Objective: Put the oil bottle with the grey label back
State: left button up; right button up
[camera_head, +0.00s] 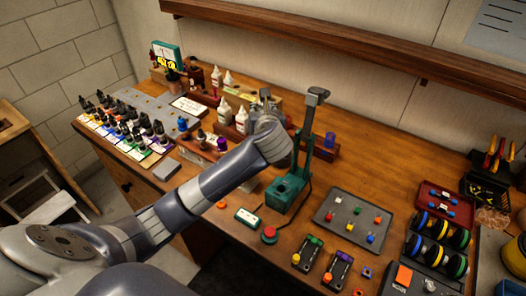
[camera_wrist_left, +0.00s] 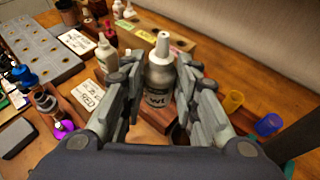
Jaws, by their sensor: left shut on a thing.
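My left gripper (camera_head: 268,112) is over the middle of the workbench, just left of the green press stand. In the left wrist view its fingers (camera_wrist_left: 160,88) are shut on the oil bottle with the grey label (camera_wrist_left: 160,72), one finger on each side. The bottle has a white nozzle cap and dark lettering and looks upright. A reddish wooden rack (camera_wrist_left: 150,125) lies below it; I cannot tell whether the bottle touches it. In the head view the gripper mostly hides the bottle. My right gripper is not in view.
Another white-capped bottle (camera_wrist_left: 106,53) stands left of the gripper. More white bottles (camera_head: 217,78) stand behind. The green press stand (camera_head: 290,185) is close on the right. Small paint bottles (camera_head: 130,125) fill the bench's left end. A grey parts tray (camera_head: 352,218) lies at the right.

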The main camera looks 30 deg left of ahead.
pick_arm(q)
jog(key=shift+w+a+f+b, duration=0.15)
jog(key=shift+w+a+f, duration=0.45)
jog(key=shift+f, duration=1.3)
jog(key=shift+w+a+f+b, duration=0.15)
jog(key=shift+w+f, duration=0.9)
jog(key=shift+f, duration=0.8)
jog(key=shift+w+a+f+b, duration=0.15)
jog(key=shift+w+a+f, duration=0.45)
jog(key=shift+f, duration=1.3)
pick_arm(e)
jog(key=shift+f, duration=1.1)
pick_arm(q)
jog(key=shift+w+d+f, duration=0.15)
jog(key=shift+w+d, duration=0.05)
jog(key=o, duration=1.1)
jog(key=shift+c, duration=0.2)
